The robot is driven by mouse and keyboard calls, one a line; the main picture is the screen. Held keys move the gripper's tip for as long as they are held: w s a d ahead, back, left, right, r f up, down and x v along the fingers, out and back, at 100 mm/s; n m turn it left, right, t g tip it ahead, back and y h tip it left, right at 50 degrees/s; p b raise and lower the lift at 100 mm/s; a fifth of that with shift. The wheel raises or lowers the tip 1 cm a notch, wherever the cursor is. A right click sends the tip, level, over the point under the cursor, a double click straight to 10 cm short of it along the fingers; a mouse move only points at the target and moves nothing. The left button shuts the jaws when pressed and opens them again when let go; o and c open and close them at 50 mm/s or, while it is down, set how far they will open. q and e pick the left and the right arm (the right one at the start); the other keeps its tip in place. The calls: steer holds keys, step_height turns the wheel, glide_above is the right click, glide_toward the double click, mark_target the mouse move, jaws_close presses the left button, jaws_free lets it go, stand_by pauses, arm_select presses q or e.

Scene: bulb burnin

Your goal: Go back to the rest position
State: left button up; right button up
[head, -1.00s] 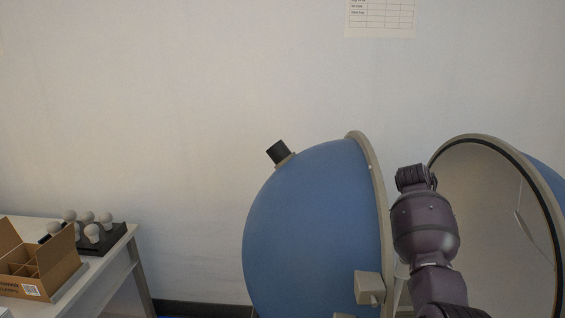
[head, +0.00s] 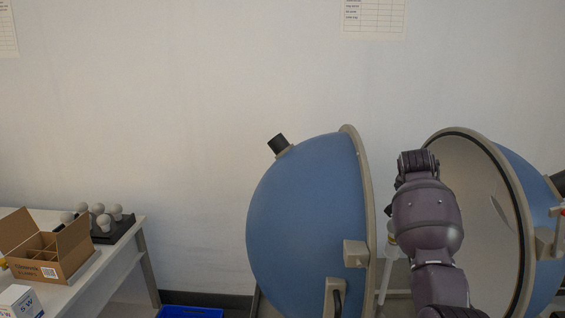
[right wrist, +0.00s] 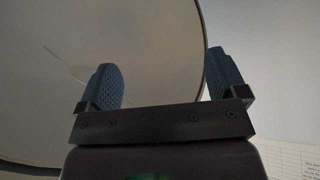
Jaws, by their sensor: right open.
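My right arm reaches up in front of the opened blue sphere in the head view; its fingers are hidden there behind the arm's own links. In the right wrist view my right gripper (right wrist: 163,80) is open with nothing between its two blue-padded fingers. Behind it is the pale inside of a sphere half. The left half of the sphere (head: 305,215) and the right half (head: 478,225) stand apart, with my right arm in the gap. My left gripper is in neither view.
At the left, a white table (head: 125,258) carries an open cardboard box (head: 60,265), a small white box (head: 20,300) and a black tray (head: 115,235) with several white bulbs. A blue bin (head: 190,312) shows at the bottom edge. The wall between table and sphere is clear.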

steer(key=s+a+f+n+t+y+b, duration=0.1)
steer(key=s+a+f+n+t+y, duration=0.1)
steer(key=s+a+f+n+t, duration=0.25)
steer(key=s+a+f+n+t+y, duration=0.1)
steer(key=s+f+n+t, duration=0.15)
steer(key=s+f, duration=0.4)
steer(key=s+a+f+n+t+y+b, duration=0.1)
steer(key=s+a+f+n+t+y, duration=0.1)
steer(key=s+a+f+n+t, duration=0.25)
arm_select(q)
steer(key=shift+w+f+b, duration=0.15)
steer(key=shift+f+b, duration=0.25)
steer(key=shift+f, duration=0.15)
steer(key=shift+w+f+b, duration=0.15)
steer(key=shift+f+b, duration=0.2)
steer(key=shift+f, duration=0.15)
arm_select(e)
steer(key=s+f+g, duration=0.3)
steer(key=s+f, duration=0.8)
steer(key=s, duration=0.4)
steer(key=s+d+f+g, duration=0.1)
steer(key=s+f+g, duration=0.3)
steer(key=s+f, duration=0.7)
steer(key=s+m, duration=0.1)
steer(key=s, duration=0.3)
steer(key=shift+s+f, duration=0.15)
steer(key=shift+s, duration=0.05)
